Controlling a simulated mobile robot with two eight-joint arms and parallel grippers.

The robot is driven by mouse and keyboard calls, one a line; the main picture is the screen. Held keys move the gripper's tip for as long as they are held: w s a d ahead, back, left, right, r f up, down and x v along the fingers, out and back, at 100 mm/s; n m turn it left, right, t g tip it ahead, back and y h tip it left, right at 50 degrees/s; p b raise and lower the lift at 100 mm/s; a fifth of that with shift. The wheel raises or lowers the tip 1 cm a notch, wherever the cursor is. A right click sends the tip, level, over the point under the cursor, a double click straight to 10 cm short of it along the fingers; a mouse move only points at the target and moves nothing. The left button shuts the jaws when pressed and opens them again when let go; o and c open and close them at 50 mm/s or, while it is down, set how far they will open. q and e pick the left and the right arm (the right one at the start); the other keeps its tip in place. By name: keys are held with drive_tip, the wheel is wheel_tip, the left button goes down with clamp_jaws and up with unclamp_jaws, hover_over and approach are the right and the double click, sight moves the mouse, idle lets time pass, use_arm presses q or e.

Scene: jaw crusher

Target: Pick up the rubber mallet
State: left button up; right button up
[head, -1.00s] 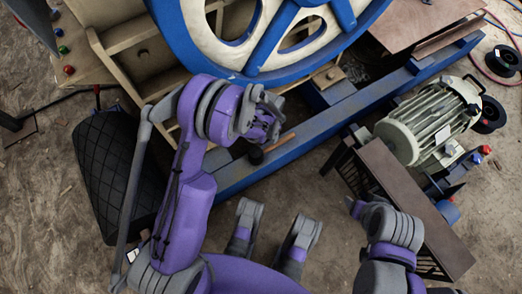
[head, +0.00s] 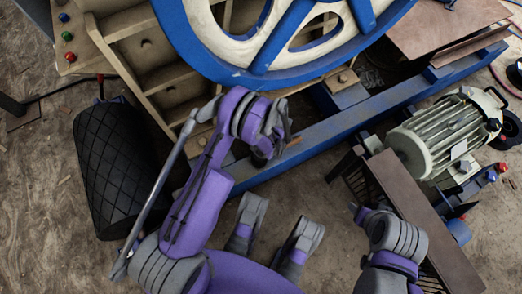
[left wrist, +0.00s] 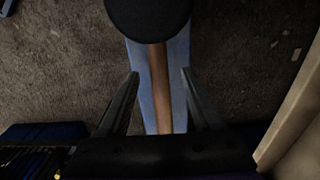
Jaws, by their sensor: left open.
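The rubber mallet lies on a blue steel beam (head: 335,125). In the left wrist view its round black head (left wrist: 148,16) is at the top, and its brown wooden handle (left wrist: 160,88) runs down the middle along the beam. A short piece of the handle (head: 294,142) shows in the head view, the rest being mostly hidden by my left arm. My left gripper (left wrist: 160,78) is open, with one finger on each side of the handle in the picture. I cannot tell how far above it the fingers are. My right arm is folded at lower right; its gripper is not visible.
The big blue and cream flywheel (head: 280,40) and the cream frame (head: 150,65) stand close beyond my left arm. A motor (head: 447,135) and a brown bench (head: 425,225) are at right. A black padded roll (head: 117,170) lies at left on the dirt floor.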

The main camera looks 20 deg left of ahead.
use_arm(q)
wheel_tip(320, 180, down, 3)
drive_tip(key=shift+r+b, duration=0.2)
drive_tip(key=shift+b, duration=0.1)
clamp_jaws()
idle(1.1)
